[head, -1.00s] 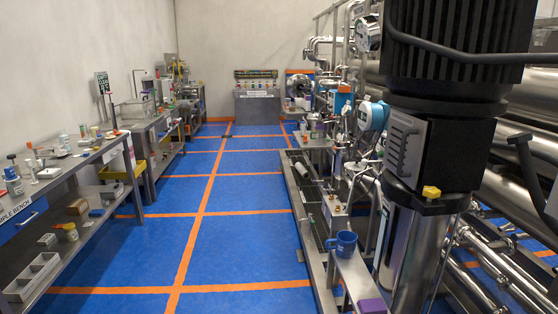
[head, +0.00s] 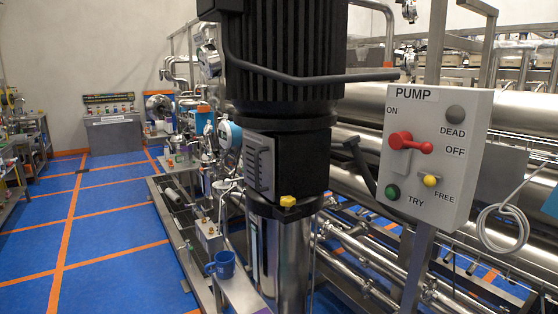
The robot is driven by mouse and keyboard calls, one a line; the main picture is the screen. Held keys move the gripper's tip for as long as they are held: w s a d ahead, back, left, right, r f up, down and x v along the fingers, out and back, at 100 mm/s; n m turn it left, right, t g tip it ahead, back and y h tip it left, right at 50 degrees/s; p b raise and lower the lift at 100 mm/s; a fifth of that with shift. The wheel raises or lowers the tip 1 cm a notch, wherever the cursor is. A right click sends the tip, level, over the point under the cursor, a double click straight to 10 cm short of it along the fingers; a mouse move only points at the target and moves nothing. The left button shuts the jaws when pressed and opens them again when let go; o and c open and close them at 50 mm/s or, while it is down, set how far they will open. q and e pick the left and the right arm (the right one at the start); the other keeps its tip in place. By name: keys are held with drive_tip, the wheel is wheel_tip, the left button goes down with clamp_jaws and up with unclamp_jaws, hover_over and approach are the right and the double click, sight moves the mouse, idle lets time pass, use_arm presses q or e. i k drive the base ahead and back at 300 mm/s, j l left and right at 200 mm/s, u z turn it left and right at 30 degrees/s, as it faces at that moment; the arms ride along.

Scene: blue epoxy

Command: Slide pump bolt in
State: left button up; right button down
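The pump (head: 285,150) stands upright in the middle of the head view, with a black finned motor on top and a shiny steel lower body. To its right is a grey control box labelled PUMP (head: 435,155). It carries a red handle (head: 410,143) lying between the ON and OFF marks, a green TRY button (head: 392,192), a yellow FREE button (head: 430,180) and a grey DEAD lamp (head: 455,112). I cannot make out a bolt for certain; a yellow knob (head: 288,201) sits low on the pump. Neither of my grippers is in view.
A coiled pale cable (head: 503,228) hangs at the right. The blue floor (head: 110,240) at the left is clear.

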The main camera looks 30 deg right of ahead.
sight(430, 180)
drive_tip(key=z, duration=1.7)
